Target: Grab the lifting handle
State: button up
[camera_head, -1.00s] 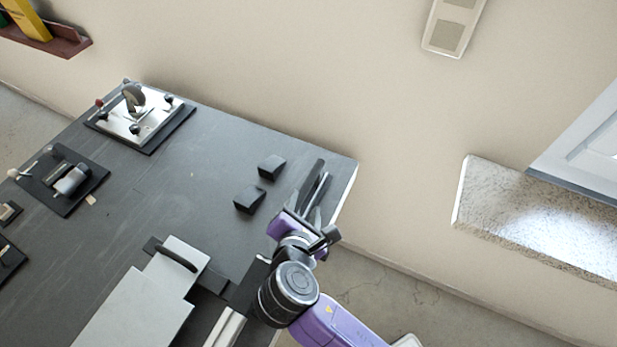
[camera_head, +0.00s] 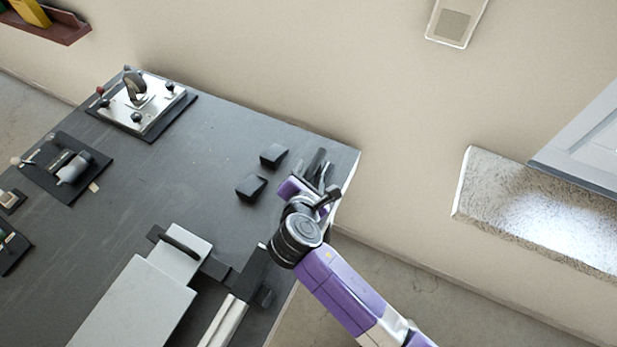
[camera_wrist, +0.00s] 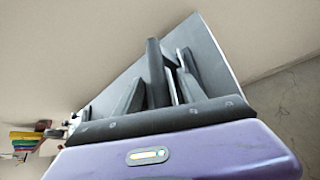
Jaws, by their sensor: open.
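A black curved handle (camera_head: 181,241) stands on the pale grey metal box (camera_head: 150,295) at the table's near side; I take it as the lifting handle. My gripper (camera_head: 320,170) is above the table's right corner, to the upper right of this handle and well apart from it. Another grey curved handle (camera_head: 134,86) is on a silver plate (camera_head: 143,104) at the back left.
Two black blocks (camera_head: 274,154) (camera_head: 251,187) stand just left of my gripper. A small device on a dark plate (camera_head: 65,165) is at the left. A dark block with a pale rail (camera_head: 224,322) lies right of the box. The table's middle is clear; a wall is behind.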

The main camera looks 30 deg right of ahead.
grip_shut()
dwell(1.3)
